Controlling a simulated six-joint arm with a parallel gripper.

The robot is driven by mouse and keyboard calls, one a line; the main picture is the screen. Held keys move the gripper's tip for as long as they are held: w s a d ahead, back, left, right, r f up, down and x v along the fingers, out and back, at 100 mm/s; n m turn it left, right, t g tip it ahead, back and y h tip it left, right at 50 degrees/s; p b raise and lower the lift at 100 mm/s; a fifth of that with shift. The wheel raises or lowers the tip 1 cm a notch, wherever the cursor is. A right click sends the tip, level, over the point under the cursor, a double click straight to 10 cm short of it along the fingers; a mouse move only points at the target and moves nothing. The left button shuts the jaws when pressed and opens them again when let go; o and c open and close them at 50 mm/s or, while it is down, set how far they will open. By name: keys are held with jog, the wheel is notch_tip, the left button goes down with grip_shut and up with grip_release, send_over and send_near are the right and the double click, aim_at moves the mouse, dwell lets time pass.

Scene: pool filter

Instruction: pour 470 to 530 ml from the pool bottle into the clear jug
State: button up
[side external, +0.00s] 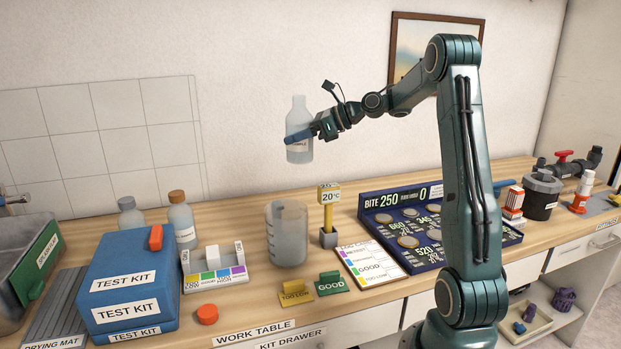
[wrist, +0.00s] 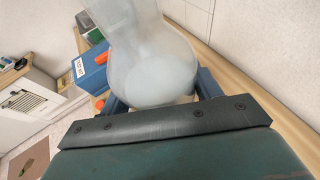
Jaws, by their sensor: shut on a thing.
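The pool bottle (side external: 299,130) is a clear, pale bottle, held upright in the air above the table, with its mouth uncapped. My gripper (side external: 300,136) is shut around its body. In the wrist view the bottle (wrist: 150,70) fills the middle, between the blue fingers of my gripper (wrist: 158,100).
A blue test kit (side external: 128,275) and two other bottles, one with a brown cap (side external: 181,218), stand left of the jug. A yellow thermometer stand (side external: 328,215) is close at the jug's right. A blue board (side external: 420,225) lies farther right. An orange cap (side external: 207,314) lies near the front edge.

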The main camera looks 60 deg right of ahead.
jog(key=shift+s+d+r, duration=0.1)
jog(key=shift+d+r, duration=0.05)
jog(key=shift+d, duration=0.25)
